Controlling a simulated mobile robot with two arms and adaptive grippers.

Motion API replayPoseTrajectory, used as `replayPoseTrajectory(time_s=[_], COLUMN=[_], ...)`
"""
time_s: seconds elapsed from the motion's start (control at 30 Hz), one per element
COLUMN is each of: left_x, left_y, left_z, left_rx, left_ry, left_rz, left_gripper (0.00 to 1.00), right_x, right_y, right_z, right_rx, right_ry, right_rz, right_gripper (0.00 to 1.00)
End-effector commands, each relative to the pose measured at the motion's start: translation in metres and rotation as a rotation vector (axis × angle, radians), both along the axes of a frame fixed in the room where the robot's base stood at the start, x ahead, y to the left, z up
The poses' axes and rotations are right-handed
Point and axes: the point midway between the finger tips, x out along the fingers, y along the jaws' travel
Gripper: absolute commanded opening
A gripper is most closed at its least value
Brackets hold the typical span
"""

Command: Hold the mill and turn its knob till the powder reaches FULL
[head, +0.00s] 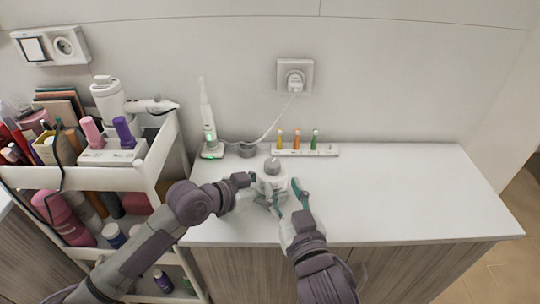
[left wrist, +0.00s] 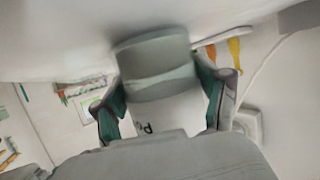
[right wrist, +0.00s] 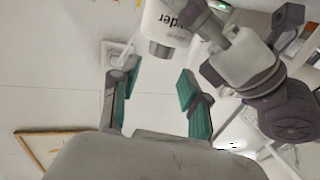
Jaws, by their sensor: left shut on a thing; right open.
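The mill (head: 266,184) is a pale, upright cylinder near the front middle of the counter, with a grey knob (head: 271,165) on top. My left gripper (head: 254,180) is shut on the mill's body from the left. In the left wrist view, a wide grey part of the mill (left wrist: 155,66) sits between the fingers, above a partly hidden label. My right gripper (head: 285,197) is open and empty, just right and in front of the mill. In the right wrist view, the mill's lettered body (right wrist: 172,22) is beyond the open fingers (right wrist: 155,78). The powder level cannot be read.
An electric toothbrush (head: 208,125) stands at the back left, with a cord to the wall socket (head: 294,75). The loaded cart (head: 160,160) is at left. The counter's right side is clear.

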Motion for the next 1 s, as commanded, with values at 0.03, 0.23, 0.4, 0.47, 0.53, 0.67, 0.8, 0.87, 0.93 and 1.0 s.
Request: replayPoseTrajectory(time_s=[0.03,0.23,0.4,0.47,0.53,0.67,0.8,0.87,0.93,1.0], left_x=[-0.001,-0.001,-0.001,0.0,0.0,-0.001,0.0,0.0,-0.001,-0.001], left_y=[0.0,0.0,0.0,0.0,0.0,0.0,0.0,0.0,0.0,0.0], left_z=[-0.001,-0.001,-0.001,-0.001,-0.001,-0.001,-0.001,-0.001,-0.001,-0.001], left_rx=[0.001,0.001,0.002,0.002,0.002,0.002,0.002,0.002,0.002,0.002], left_ry=[0.003,0.003,0.003,0.003,0.003,0.003,0.003,0.003,0.003,0.003], left_rz=[-0.001,-0.001,-0.001,-0.001,-0.001,-0.001,-0.001,-0.001,-0.001,-0.001], left_gripper=[0.24,0.24,0.24,0.24,0.24,0.24,0.24,0.24,0.24,0.24], right_x=[0.008,0.048,0.078,0.087,0.094,0.103,0.105,0.105,0.105,0.105], right_y=[0.002,0.013,0.022,0.024,0.026,0.028,0.029,0.029,0.029,0.029], right_z=[0.001,0.002,0.002,0.001,0.001,0.0,0.001,0.001,0.001,0.001], right_rx=[-0.001,0.0,0.0,0.0,0.001,0.001,0.001,0.001,0.002,0.001], right_ry=[-0.003,-0.005,-0.004,-0.003,-0.003,-0.003,-0.004,-0.003,-0.003,-0.003], right_rz=[0.0,0.0,0.0,0.0,0.0,0.001,0.0,0.0,0.0,0.0], right_gripper=[0.46,0.46,0.46,0.46,0.46,0.46,0.46,0.46,0.46,0.42])
